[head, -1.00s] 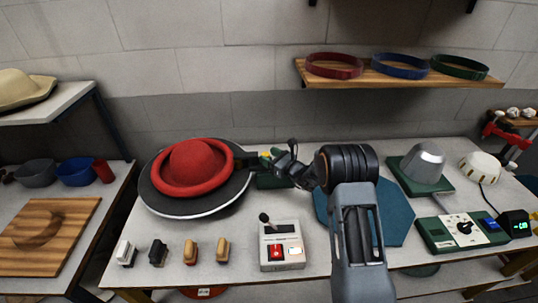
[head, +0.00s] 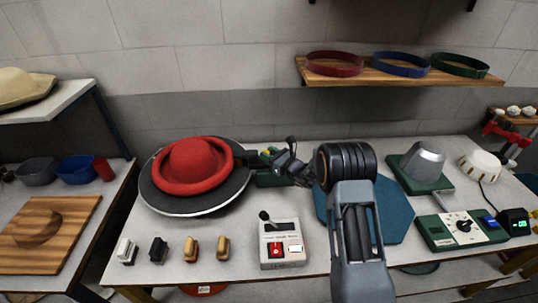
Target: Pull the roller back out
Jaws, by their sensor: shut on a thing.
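The red hat (head: 192,160) with its rounded crown and thick rolled brim sits on the dark round turntable (head: 176,204) at the left of the table. A green roller unit (head: 268,179) stands at the right edge of the turntable, with a dark part reaching toward the hat brim. My gripper (head: 272,157) is at this unit, shut on the roller's handle. The fingertips and the handle are small and partly hidden behind my wrist, so the exact grip is hard to see.
A control box (head: 283,243) with a lever and red switch stands at the front. Several small brushes or blocks (head: 190,248) line the front left. A blue mat (head: 394,211) lies under my arm.

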